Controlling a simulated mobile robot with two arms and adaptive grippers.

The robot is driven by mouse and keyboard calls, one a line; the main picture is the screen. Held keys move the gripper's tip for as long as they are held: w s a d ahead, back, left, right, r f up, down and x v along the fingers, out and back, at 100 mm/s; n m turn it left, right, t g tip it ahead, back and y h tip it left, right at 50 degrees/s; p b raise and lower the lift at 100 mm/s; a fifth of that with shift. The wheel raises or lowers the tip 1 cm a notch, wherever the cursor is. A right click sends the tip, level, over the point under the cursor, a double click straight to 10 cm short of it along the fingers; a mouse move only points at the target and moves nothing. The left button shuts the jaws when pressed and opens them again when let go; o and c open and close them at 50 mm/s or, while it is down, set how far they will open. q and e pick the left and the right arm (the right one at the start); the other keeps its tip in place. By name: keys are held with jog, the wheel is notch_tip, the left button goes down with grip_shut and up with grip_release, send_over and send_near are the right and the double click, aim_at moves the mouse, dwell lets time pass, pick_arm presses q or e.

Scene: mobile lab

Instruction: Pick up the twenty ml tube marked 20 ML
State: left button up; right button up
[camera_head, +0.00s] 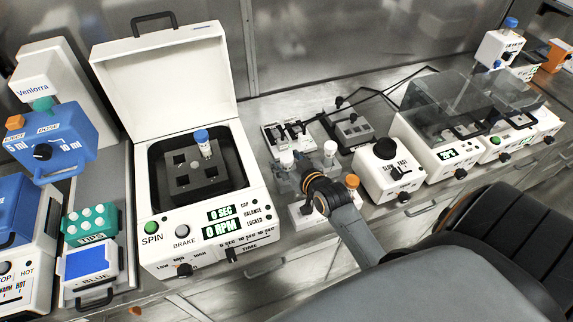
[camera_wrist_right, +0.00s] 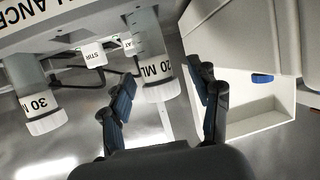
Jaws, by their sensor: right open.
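The tube marked 20 ML (camera_wrist_right: 148,45) shows in the right wrist view with its white cap toward the bottom of the picture. My right gripper (camera_wrist_right: 161,74) is open, with one finger on each side of this tube and gaps showing in the picture. A tube marked 30 ML (camera_wrist_right: 36,95), also white-capped, is left of the fingers. In the head view my right gripper (camera_head: 289,178) is at the small rack, by the left white-capped tube (camera_head: 287,160). Another white-capped tube (camera_head: 330,149) stands to its right. Their labels cannot be read there. My left gripper is not in view.
The open centrifuge (camera_head: 259,213) stands left of my right gripper, with a blue-capped tube (camera_head: 203,143) in its rotor. An orange cap (camera_head: 352,181) is close to my wrist. A white device with a black knob (camera_head: 386,149) stands on the right. Small racks are behind.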

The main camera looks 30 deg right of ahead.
jog(key=shift+w+f, duration=0.1)
jog(key=shift+w, duration=0.1)
jog(key=shift+s, duration=0.1)
jog(key=c, duration=1.3)
jog(key=shift+r, duration=0.2)
